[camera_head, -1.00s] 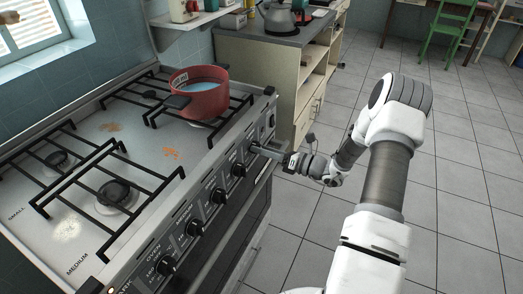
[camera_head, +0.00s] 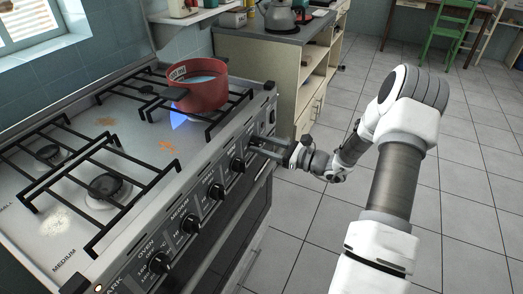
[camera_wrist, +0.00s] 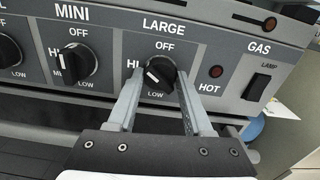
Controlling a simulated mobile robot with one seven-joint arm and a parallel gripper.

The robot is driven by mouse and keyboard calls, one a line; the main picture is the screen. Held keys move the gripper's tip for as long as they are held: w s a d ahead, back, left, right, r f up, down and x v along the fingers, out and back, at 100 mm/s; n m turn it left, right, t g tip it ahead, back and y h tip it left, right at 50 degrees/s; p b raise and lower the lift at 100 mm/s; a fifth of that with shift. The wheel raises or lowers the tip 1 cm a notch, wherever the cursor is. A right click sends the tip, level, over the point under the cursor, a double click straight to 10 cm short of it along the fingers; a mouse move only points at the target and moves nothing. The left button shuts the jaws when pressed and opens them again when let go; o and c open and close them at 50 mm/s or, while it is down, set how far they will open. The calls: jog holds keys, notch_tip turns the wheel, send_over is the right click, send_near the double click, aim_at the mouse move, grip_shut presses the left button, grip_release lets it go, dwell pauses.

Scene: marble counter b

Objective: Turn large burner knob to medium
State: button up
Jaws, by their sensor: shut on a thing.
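The large burner knob (camera_wrist: 160,75) is black and round, under the LARGE label in the wrist view. Its white mark is on the left side, near the HI label. OFF is printed above it and LOW below. My gripper (camera_wrist: 158,72) has one grey finger on each side of the knob and is shut on it. In the head view, my gripper (camera_head: 258,146) is at the right end of the stove's front panel and mostly hides this knob.
The mini knob (camera_wrist: 77,63) is left of my gripper. A red HOT lamp (camera_wrist: 216,71) and a GAS switch (camera_wrist: 257,86) are on its right. A cabinet (camera_head: 290,75) with a kettle (camera_head: 280,17) stands beyond the stove. The tiled floor at right is open.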

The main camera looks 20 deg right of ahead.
jog(key=shift+a+r+n, duration=0.1)
jog(key=shift+n, duration=0.2)
jog(key=shift+f+n+b, duration=0.2)
jog(key=shift+n+b, duration=0.3)
jog(key=shift+b, duration=0.1)
jog(key=n+b, duration=0.3)
jog(key=n, duration=0.1)
jog(key=shift+b, duration=0.35)
jog(key=shift+r+n, duration=0.2)
jog(key=shift+n, duration=0.1)
jog(key=shift+f, duration=0.1)
